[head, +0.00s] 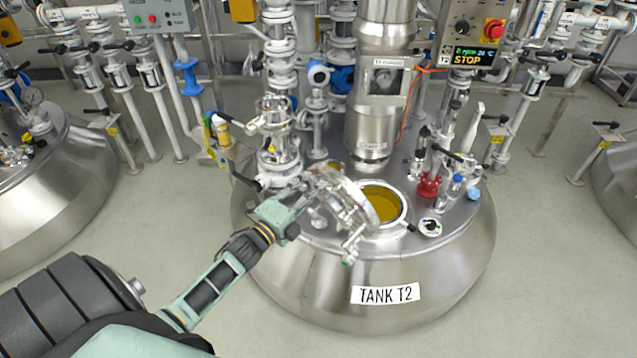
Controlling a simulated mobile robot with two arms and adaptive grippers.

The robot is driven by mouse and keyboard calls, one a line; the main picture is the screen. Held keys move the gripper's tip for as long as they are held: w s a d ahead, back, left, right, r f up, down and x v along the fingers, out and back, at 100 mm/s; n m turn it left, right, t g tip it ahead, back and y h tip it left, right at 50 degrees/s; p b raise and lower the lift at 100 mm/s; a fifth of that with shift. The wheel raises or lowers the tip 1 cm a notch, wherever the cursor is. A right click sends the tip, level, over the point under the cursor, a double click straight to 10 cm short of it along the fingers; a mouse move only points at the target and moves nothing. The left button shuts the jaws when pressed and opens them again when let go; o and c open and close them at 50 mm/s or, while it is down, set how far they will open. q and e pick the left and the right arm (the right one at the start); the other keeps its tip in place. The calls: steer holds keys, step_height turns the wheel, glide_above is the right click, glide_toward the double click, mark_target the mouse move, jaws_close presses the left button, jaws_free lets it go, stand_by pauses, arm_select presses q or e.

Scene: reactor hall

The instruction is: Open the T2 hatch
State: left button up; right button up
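Tank T2 (300,290) is a round steel vessel with a "TANK T2" label on its front. The hatch lid (345,205) on its top is swung up and leans to the left of the round opening. Yellow liquid (380,203) shows inside the opening's bright rim (402,212). My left gripper (308,187) is at the left side of the raised lid, against or very close to it. Its fingertips blend with the metal parts there, so I cannot tell whether they grip anything. My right gripper is out of view.
A thick steel column (372,130) stands behind the opening. Pipes and valves (278,140) rise left of the lid. A red valve fitting (429,185) and small glassware stand to the right. A control box with a red button (493,30) hangs at upper right. Floor in front is clear.

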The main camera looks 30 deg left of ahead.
mark_target(318, 181)
arm_select(q)
steer(key=shift+w+d+r, duration=0.1)
steer(key=shift+w+d, duration=0.05)
steer(key=shift+w, duration=1.6)
jaws_close()
